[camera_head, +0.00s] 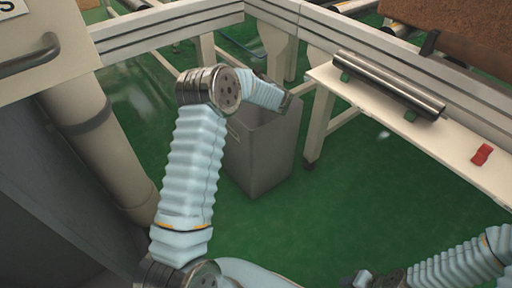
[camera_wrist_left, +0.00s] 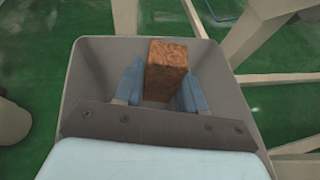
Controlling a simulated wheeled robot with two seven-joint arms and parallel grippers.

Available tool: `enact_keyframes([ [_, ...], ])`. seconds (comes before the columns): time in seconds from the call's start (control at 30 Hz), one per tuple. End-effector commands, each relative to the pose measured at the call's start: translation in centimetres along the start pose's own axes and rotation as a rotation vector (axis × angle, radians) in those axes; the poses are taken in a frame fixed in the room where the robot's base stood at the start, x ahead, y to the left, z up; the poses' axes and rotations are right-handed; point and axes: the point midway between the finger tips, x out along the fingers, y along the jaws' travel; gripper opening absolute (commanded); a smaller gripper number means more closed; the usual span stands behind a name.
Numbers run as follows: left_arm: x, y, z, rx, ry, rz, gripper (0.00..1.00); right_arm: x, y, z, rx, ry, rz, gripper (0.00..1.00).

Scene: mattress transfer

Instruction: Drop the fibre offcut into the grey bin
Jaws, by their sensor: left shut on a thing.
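The grey bin (camera_head: 262,155) stands on the green floor in the head view, below the conveyor frame. My left arm reaches over it, and my left gripper (camera_head: 284,102) is at the bin's opening, mostly hidden by the arm. In the left wrist view, the left gripper (camera_wrist_left: 158,88) is shut on the brown fibre offcut (camera_wrist_left: 167,56), a block held between the two blue fingers. The bin's rim (camera_wrist_left: 222,66) surrounds the block and fingers in that view. How deep the block sits cannot be told. My right gripper (camera_head: 362,279) is partly in view at the bottom edge.
A pale bench (camera_head: 455,140) with a metal roller (camera_head: 390,84) and a small red object (camera_head: 482,154) stands to the right of the bin. Conveyor rails (camera_head: 165,22) run behind it. A beige cabinet (camera_head: 45,50) and thick pipe (camera_head: 100,140) are at left. Floor in front is clear.

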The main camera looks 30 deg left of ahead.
Motion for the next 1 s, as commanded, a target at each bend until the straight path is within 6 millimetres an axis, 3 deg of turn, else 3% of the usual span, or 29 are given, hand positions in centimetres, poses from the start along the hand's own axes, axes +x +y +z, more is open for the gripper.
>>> enact_keyframes([
  [0.23, 1.3, 0.0, -3.3, 0.001, 0.001, 0.001, 0.11, 1.9, 0.9, 0.0, 0.003, 0.001, 0.002, 0.43],
  [0.6, 1.6, 0.0, -3.9, 0.0, -0.001, -0.001, 0.11, 2.1, 0.9, 0.0, 0.003, 0.0, 0.001, 0.43],
  [0.63, 1.5, 0.0, -3.9, 0.0, 0.0, -0.001, 0.44, 2.1, 0.9, 0.0, 0.003, 0.0, 0.001, 0.43],
  [0.7, 1.5, 0.0, -3.9, 0.0, 0.0, -0.001, 0.55, 2.1, 0.9, 0.0, 0.003, 0.0, 0.001, 0.43],
  [0.8, 1.5, 0.0, -3.9, 0.0, 0.0, -0.001, 0.69, 2.1, 0.9, 0.0, 0.003, 0.0, 0.001, 0.43],
  [1.0, 1.5, 0.0, -3.9, 0.0, 0.0, -0.001, 0.69, 2.1, 0.9, 0.0, 0.003, 0.0, 0.001, 0.43],
])
